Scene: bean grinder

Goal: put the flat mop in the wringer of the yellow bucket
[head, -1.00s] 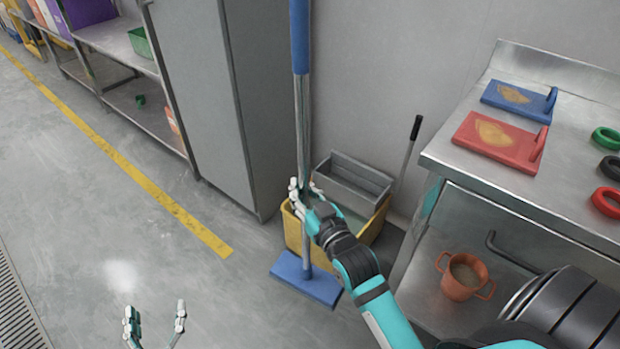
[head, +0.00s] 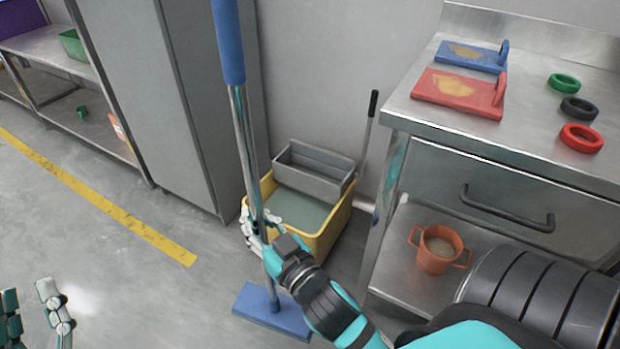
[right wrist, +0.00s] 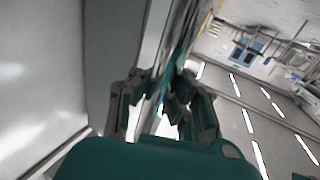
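The flat mop (head: 271,311) has a blue rectangular head, a shiny metal pole and a blue upper grip. It stands nearly upright, its head low in front of the bucket, apart from the wringer. My right gripper (head: 256,222) is closed around the metal pole, which also runs between its fingers in the right wrist view (right wrist: 160,98). The yellow bucket (head: 325,236) stands behind the pole with greyish water in it. Its grey wringer (head: 313,169) sits empty at the back. My left gripper (head: 38,312) is open and empty at the lower left.
A steel table (head: 480,130) at right carries blue and red boards and several rings; an orange pot (head: 437,250) sits on its lower shelf. A grey cabinet (head: 165,90) stands left of the bucket. A dark-handled rod (head: 368,130) rises behind the bucket. Floor at left is clear.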

